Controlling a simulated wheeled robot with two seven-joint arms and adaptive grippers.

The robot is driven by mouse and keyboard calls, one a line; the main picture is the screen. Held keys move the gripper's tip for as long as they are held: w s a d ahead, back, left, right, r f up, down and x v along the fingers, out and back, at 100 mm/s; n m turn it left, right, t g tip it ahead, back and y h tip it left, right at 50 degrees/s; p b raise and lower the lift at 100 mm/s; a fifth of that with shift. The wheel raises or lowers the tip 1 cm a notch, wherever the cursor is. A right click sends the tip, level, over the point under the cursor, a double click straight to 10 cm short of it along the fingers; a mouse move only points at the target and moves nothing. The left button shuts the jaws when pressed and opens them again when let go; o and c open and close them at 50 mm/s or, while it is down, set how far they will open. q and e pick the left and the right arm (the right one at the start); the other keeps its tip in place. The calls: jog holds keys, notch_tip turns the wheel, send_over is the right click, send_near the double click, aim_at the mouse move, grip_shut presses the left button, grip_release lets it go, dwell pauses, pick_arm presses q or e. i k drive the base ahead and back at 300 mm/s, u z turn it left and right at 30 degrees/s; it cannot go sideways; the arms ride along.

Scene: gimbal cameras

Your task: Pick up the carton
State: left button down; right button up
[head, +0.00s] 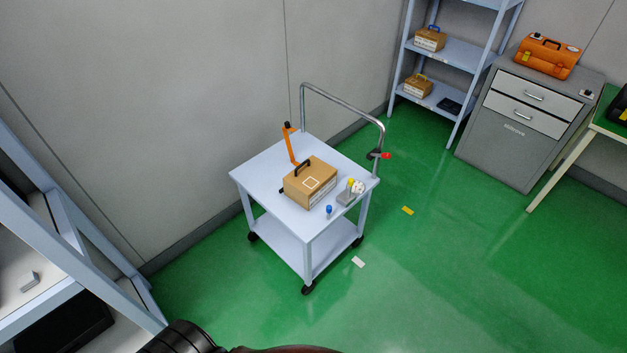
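A brown carton (318,192) with a black handle and a white square label on top sits on the upper deck of a pale blue-grey trolley (262,169). It lies near the middle of the deck. Two more brown cartons with handles stand on the shelf rack at the back, one on an upper shelf (430,39) and one on a lower shelf (417,86). Neither of my grippers is in view. Only a black and dark red part, which seems to be mine, shows at the bottom edge, well apart from the trolley.
An orange tool (291,146), a small blue item (329,210) and a small grey holder (345,196) share the trolley deck. A metal handrail (341,101) rises at its back. A shelf unit (75,245) stands at left, a grey cabinet (510,135) at right. Green floor before the trolley is mostly clear.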

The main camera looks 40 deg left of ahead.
aim_at(311, 182)
jog(key=z, duration=0.9)
jog(key=i, duration=1)
jog(key=u, duration=3.6)
jog(key=k, duration=0.45)
jog(key=z, duration=1)
